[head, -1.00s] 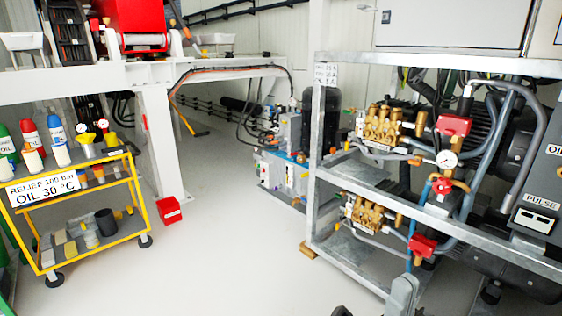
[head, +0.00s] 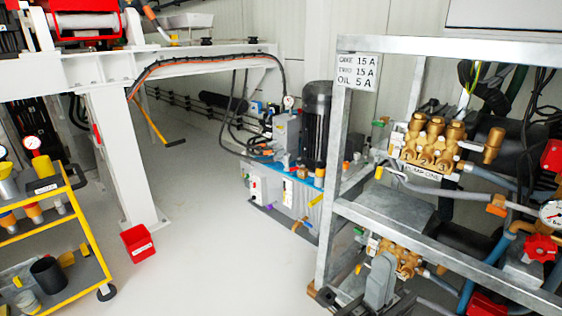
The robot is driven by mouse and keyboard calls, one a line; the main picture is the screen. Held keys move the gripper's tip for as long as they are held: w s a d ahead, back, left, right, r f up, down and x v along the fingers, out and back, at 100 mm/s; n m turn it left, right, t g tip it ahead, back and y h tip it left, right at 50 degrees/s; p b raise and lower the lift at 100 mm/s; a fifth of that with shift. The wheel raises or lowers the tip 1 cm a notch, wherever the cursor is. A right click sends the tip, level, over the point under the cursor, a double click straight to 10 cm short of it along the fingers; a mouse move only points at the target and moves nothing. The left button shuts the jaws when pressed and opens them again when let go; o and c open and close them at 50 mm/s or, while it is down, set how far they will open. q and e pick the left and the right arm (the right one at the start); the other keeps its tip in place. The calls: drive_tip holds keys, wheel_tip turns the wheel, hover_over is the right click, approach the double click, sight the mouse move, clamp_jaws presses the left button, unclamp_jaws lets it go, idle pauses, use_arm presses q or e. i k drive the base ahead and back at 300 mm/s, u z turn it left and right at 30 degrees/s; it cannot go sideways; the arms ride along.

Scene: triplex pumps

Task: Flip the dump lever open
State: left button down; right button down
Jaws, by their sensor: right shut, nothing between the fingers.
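No part is marked as the dump lever, and I cannot tell which handle it is. The upper brass pump (head: 432,143), labelled PUMP ONE, sits in the steel frame at the right, with an orange fitting (head: 497,205) on its line. A red valve handle (head: 540,248) is below the gauge (head: 552,213) at the right edge. A second brass pump (head: 398,258) is on the lower level. My left gripper is out of view.
The steel frame post (head: 338,165) and its rails stand between me and the pumps. A hydraulic unit with a black motor (head: 316,125) is behind the frame. The floor between is clear.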

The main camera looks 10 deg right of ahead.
sight(293, 169)
drive_tip(key=i, duration=1.2)
drive_tip(key=z, duration=1.95)
